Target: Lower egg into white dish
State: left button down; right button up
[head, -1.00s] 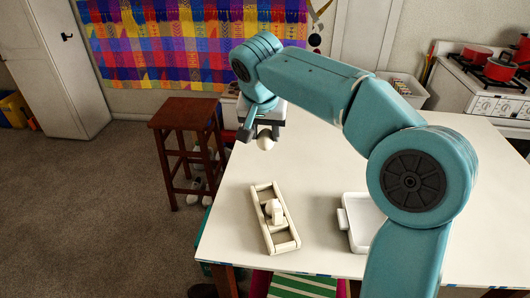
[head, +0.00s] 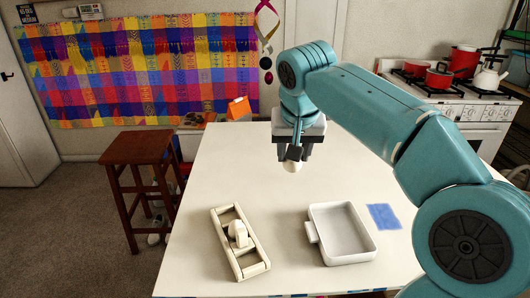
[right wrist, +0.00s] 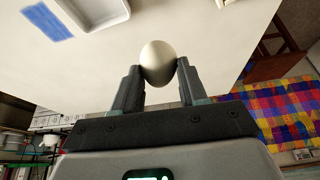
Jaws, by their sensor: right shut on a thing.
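A white egg (head: 292,166) is held between the fingertips of my right gripper (head: 293,154), above the far part of the white table. In the right wrist view the egg (right wrist: 159,63) sits between the two fingers of the gripper (right wrist: 158,72), which touch it on both sides. The white dish (head: 372,243) is a shallow rectangular tray with a small tab on its left side. It stands on the table nearer to me, below and slightly right of the egg in the head view. Part of the dish (right wrist: 92,25) shows at the top left of the right wrist view. My left gripper is not in view.
A cream wooden frame (head: 262,268) with a white rounded piece in it lies left of the dish. A blue patch (head: 384,217) lies right of the dish. The table (head: 225,180) is otherwise mostly clear. A brown stool (head: 138,148) stands left of the table.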

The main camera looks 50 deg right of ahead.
jog(key=s+d+f+b, duration=0.6)
jog(key=s+f+b, duration=0.3)
jog(key=s, duration=0.1)
jog(key=shift+s+d+f, duration=0.15)
jog(key=shift+d+f, duration=0.05)
jog(key=shift+d, duration=0.15)
jog(key=shift+w+d, duration=0.15)
jog(key=shift+w, duration=0.1)
jog(key=shift+f, duration=0.1)
jog(key=shift+f+b, duration=1.1)
jog(key=shift+f, duration=0.15)
jog(key=shift+f+b, duration=2.1)
jog(key=shift+f, duration=0.45)
dwell(0.8)
